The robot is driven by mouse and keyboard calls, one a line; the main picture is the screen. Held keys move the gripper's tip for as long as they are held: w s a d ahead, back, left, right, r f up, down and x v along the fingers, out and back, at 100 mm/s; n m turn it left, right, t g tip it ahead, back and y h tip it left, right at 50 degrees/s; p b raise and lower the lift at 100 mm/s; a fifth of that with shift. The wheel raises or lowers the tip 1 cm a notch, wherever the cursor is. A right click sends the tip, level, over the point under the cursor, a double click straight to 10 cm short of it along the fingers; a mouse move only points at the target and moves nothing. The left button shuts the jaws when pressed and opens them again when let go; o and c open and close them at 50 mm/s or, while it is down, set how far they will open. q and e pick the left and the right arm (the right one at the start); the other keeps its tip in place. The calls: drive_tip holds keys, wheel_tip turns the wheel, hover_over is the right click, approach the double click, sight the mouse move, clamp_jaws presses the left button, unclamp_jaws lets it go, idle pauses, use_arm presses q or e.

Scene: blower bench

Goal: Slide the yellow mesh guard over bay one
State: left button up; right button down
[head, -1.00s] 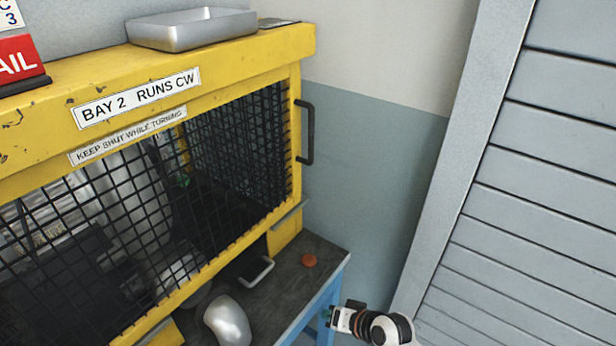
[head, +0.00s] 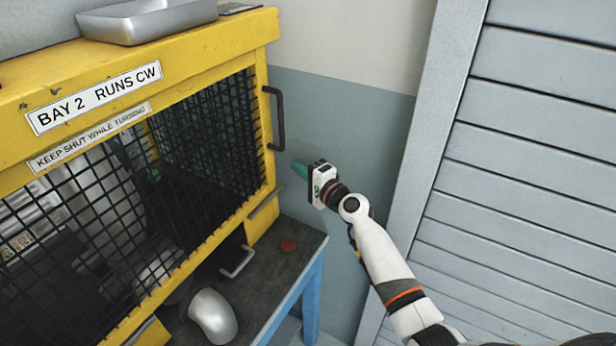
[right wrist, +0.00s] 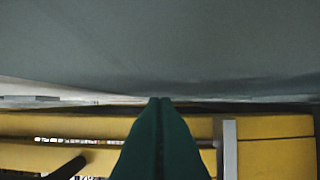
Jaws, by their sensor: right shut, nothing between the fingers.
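The yellow mesh guard (head: 200,130), a yellow frame with black wire mesh, covers the front of the yellow housing under the label "BAY 2 RUNS CW" (head: 93,97). A black handle (head: 280,118) stands at its right edge. Bay one is not seen in the head view. My right gripper (head: 298,170) is to the right of the guard, a little below the handle and apart from it. Its green fingers are shut and empty; they also show in the right wrist view (right wrist: 160,105), pointing at yellow metal (right wrist: 80,127). My left gripper is out of view.
A grey metal tray (head: 150,18) sits on top of the housing. A grey slatted shutter (head: 530,130) stands at the right.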

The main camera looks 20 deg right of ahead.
drive_tip(key=x, duration=0.4)
drive_tip(key=shift+w+a, duration=0.1)
drive_tip(key=shift+w, duration=0.2)
drive_tip(key=s+a+p, duration=0.2)
drive_tip(key=s+a, duration=0.1)
drive_tip(key=shift+w+f, duration=0.1)
